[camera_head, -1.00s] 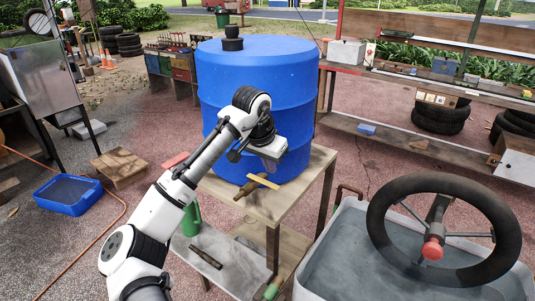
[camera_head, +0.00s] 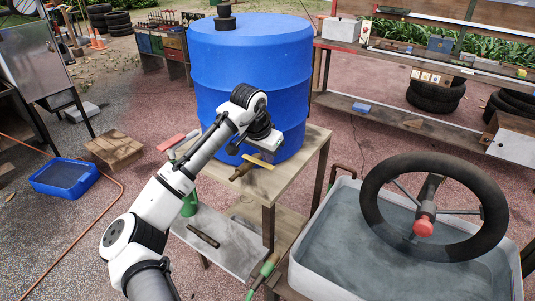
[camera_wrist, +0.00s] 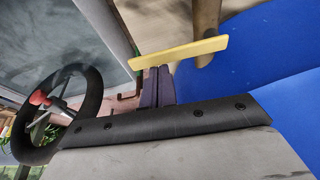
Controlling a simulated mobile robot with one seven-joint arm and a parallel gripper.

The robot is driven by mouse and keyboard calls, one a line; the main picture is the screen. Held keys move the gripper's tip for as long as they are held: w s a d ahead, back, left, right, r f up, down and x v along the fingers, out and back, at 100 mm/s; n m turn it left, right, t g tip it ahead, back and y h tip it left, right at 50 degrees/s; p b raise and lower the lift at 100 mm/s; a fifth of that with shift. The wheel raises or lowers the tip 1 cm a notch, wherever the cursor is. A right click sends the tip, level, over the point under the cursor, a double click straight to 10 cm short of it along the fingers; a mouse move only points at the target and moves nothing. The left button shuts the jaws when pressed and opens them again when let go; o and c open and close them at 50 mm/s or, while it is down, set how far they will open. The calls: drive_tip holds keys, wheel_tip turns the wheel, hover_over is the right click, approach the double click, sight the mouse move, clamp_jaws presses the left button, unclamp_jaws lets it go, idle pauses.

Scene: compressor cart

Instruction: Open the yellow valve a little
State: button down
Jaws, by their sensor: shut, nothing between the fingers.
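The yellow valve handle (camera_head: 259,161) is a flat lever on a brown tap at the lower front of the blue barrel (camera_head: 250,75). In the wrist view the yellow lever (camera_wrist: 180,52) lies across the picture, just beyond my fingertips. My gripper (camera_wrist: 157,72) is shut and empty, with its dark fingers side by side. The tips come close to the lever's edge; I cannot tell whether they touch it. In the head view my gripper (camera_head: 262,150) is just above the lever, and its fingertips are mostly hidden.
The barrel stands on a wooden stand (camera_head: 291,165). A grey tub (camera_head: 345,225) with a large black handwheel (camera_head: 384,170) is at right. A red lever (camera_head: 178,139) and a green bottle (camera_head: 189,204) are near my forearm. A blue tray (camera_head: 65,178) lies at left.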

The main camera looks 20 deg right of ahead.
drive_tip(key=shift+s+a+m, duration=0.15)
drive_tip(key=shift+s+m, duration=0.05)
drive_tip(key=shift+m, duration=0.2)
drive_tip(key=shift+s+a+m+g+p, duration=0.45)
drive_tip(key=shift+m+p, duration=0.25)
drive_tip(key=shift+m, duration=0.2)
drive_tip(key=shift+s+a+p, duration=0.25)
drive_tip(key=shift+a+p, duration=0.1)
drive_tip(key=shift+a, duration=0.3)
drive_tip(key=shift+s+a, duration=0.1)
drive_tip(key=shift+a, duration=0.05)
